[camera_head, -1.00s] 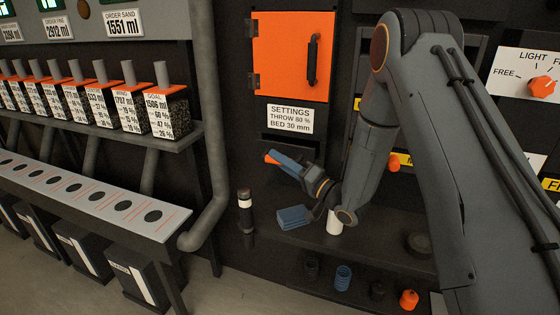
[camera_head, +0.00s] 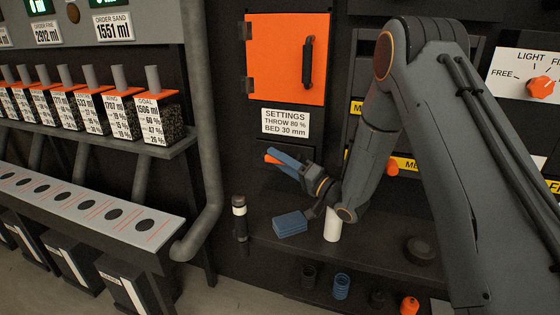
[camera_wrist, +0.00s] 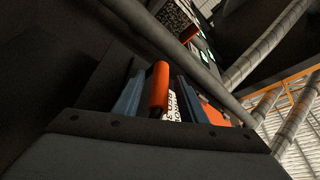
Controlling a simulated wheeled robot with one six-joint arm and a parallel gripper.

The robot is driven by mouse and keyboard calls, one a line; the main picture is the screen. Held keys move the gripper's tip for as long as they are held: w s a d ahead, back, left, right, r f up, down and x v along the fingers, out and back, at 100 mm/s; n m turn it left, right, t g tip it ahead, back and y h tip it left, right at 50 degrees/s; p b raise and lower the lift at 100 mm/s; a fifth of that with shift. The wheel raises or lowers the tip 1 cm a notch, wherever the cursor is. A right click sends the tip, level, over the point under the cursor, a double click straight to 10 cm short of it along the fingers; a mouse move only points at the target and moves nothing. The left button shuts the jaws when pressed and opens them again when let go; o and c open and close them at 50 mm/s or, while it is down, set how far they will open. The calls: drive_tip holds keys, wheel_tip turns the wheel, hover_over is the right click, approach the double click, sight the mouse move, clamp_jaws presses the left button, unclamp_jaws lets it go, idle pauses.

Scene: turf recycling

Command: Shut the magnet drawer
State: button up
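Behind my arm in the head view is a dark panel with yellow labels; one label (camera_head: 357,107) starts with "M", and the rest is covered. An orange knob (camera_head: 391,168) shows beside a lower yellow label (camera_head: 406,163). I cannot tell which front is the magnet drawer or how far out it stands. My gripper (camera_head: 274,158) is left of this panel, above the dark shelf and apart from the panel. Its blue fingers stand apart in the wrist view (camera_wrist: 158,100). An orange rod (camera_wrist: 159,88) shows between them, with gaps at both sides; I cannot tell what it belongs to.
A blue block (camera_head: 290,224), a white cylinder (camera_head: 332,226) and a dark bottle (camera_head: 240,218) stand on or beside the shelf (camera_head: 370,248) below my gripper. An orange door (camera_head: 284,60) is above. Hoppers (camera_head: 150,116) line the left. Several small items sit lower down.

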drive_tip(key=r+b+v, duration=0.2)
drive_tip(key=v, duration=1.1)
drive_tip(key=shift+s+d+r, duration=0.15)
drive_tip(key=shift+d+r, duration=0.05)
drive_tip(key=shift+r, duration=0.05)
drive_tip(key=w+d+f+h, duration=0.2)
drive_tip(key=d+f+h, duration=0.2)
drive_tip(key=d+h, duration=0.7)
drive_tip(key=s+d+f+g+h, duration=0.1)
drive_tip(key=s+g+h, duration=0.2)
drive_tip(key=s, duration=1.2)
drive_tip(key=s+g+h, duration=0.2)
drive_tip(key=s+g, duration=0.6)
drive_tip(key=s, duration=0.6)
drive_tip(key=shift+s+d+f+n+g+h, duration=0.3)
drive_tip(key=shift+s+d+f+g+h, duration=0.05)
drive_tip(key=shift+f+g+h, duration=0.05)
